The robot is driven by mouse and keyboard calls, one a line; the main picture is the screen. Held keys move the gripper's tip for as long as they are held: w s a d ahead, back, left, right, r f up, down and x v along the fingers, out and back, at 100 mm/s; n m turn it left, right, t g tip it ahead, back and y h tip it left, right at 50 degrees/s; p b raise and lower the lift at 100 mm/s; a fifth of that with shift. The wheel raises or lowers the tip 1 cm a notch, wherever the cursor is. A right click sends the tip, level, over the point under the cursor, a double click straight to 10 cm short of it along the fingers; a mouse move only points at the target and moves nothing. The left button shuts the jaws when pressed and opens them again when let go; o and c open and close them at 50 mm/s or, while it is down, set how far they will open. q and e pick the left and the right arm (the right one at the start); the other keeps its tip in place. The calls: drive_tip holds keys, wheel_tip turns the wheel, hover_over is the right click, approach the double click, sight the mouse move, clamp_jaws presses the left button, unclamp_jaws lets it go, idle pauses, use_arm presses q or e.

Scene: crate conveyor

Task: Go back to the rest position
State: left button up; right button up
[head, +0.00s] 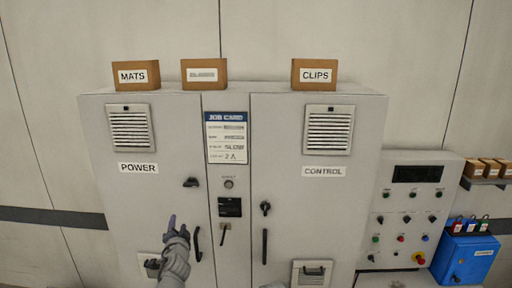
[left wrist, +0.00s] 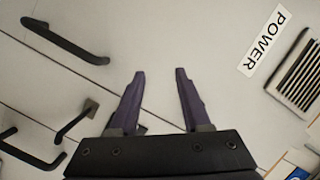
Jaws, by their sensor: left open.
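My left gripper (head: 173,222) shows low in the head view, in front of the lower part of the POWER door (head: 140,205). It is to the left of that door's black bar handle (head: 197,243). In the left wrist view the two purple fingers of the left gripper (left wrist: 160,74) stand apart with nothing between them. Behind them is plain pale panel. The POWER label (left wrist: 264,40) lies at the upper right there, and a black handle (left wrist: 65,42) at the upper left. I cannot tell how far the fingertips are from the door. My right gripper is not in view.
The grey cabinet also has a CONTROL door (head: 300,215) and a job card (head: 227,138). Boxes marked MATS (head: 136,75) and CLIPS (head: 314,74) stand on top. A control panel (head: 405,215) and a blue box (head: 466,258) with padlocks are at the right.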

use_arm(q)
drive_tip(key=s+d+f+n+g+h+b, duration=0.1)
drive_tip(key=s+d+f+n+g+b, duration=0.1)
drive_tip(key=s+d+f+g, duration=0.5)
drive_tip(key=s+d+f+n+g+b, duration=0.1)
drive_tip(key=s+d+f+b, duration=0.2)
drive_tip(key=s+f, duration=0.5)
drive_tip(key=s+d+f+n+g+h+b, duration=0.15)
drive_tip(key=s+d+f+g, duration=0.3)
drive_tip(key=f, duration=0.65)
drive_tip(key=s+d+f+g+b, duration=0.1)
drive_tip(key=s+d, duration=0.1)
drive_tip(key=s, duration=0.3)
drive_tip(key=s+d+f+g+b, duration=0.1)
drive_tip(key=s+d+g, duration=0.1)
drive_tip(key=s+d, duration=0.1)
drive_tip(key=shift+s+d+f, duration=0.25)
drive_tip(key=shift+s+f, duration=0.1)
drive_tip(key=shift+s, duration=0.5)
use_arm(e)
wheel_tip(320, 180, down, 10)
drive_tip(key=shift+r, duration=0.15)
use_arm(q)
drive_tip(key=shift+o, duration=0.2)
drive_tip(key=shift+w+g+h, duration=0.1)
drive_tip(key=shift+g+h, duration=0.15)
